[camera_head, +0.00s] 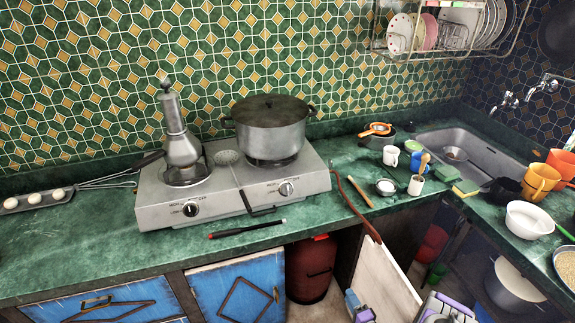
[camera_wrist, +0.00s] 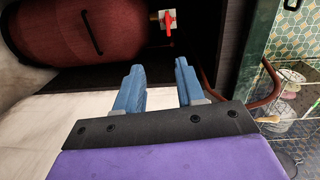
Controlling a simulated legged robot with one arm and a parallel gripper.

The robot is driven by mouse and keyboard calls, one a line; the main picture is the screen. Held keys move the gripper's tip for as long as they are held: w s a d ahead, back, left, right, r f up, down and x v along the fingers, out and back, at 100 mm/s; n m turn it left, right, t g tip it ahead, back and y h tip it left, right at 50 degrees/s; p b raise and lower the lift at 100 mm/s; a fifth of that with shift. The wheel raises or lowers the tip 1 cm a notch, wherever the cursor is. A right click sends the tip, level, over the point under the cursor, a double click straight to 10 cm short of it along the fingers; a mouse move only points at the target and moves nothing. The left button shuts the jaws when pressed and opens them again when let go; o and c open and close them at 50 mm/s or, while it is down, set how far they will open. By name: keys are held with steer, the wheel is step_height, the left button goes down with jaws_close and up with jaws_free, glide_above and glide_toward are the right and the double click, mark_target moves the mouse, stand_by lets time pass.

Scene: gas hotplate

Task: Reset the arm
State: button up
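My gripper (camera_wrist: 158,75) shows in the wrist view with two blue fingers spread apart and nothing between them. In the head view its blue fingers (camera_head: 358,305) show at the bottom edge, in front of the open cabinet. A red gas cylinder (camera_head: 312,268) stands under the counter. In the wrist view the cylinder (camera_wrist: 85,30) lies beyond the fingers at the upper left, with a red valve handle (camera_wrist: 168,21) on its top. The fingers are apart from the valve.
An open pale cabinet door (camera_head: 385,280) is beside my gripper. The green counter (camera_head: 90,245) above holds a gas hotplate (camera_head: 225,195) with a pot (camera_head: 270,128) and a moka pot (camera_head: 180,140). A hose (camera_head: 350,205) hangs over the counter edge.

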steer(key=w+d+r+n+g+h, duration=0.2)
steer(key=w+r+n+g, duration=0.1)
steer(key=w+r, duration=0.25)
steer(key=w+d+r+n+g+h, duration=0.1)
steer(key=w+d+r+n+g, duration=0.25)
steer(key=r, duration=0.25)
steer(key=s+r+n+g+h, duration=0.1)
steer(key=s+r+g+h, duration=0.15)
steer(key=r, duration=0.55)
steer(key=s+r+n+g+h, duration=0.1)
steer(key=s+r+n, duration=0.15)
steer(key=r, duration=0.55)
steer(key=s+a+r+g, duration=0.2)
steer(key=s+a+r, duration=0.1)
steer(key=s+r, duration=0.4)
steer(key=s+a+r+g, duration=0.25)
steer(key=s+r, duration=0.35)
steer(key=s, duration=0.4)
steer(key=s+a+r+n+g, duration=0.1)
steer(key=s+a+r, duration=0.1)
steer(key=s, duration=0.6)
steer(key=s+a+r+n+g, duration=0.1)
steer(key=s+a, duration=0.3)
steer(key=s, duration=0.4)
steer(key=s+a+r+n+g, duration=0.1)
steer(key=s+a+r, duration=0.2)
steer(key=s, duration=0.5)
steer(key=shift+s+a+r+n+y, duration=0.3)
steer(key=shift+s+r+y, duration=0.15)
steer(key=shift+r, duration=0.15)
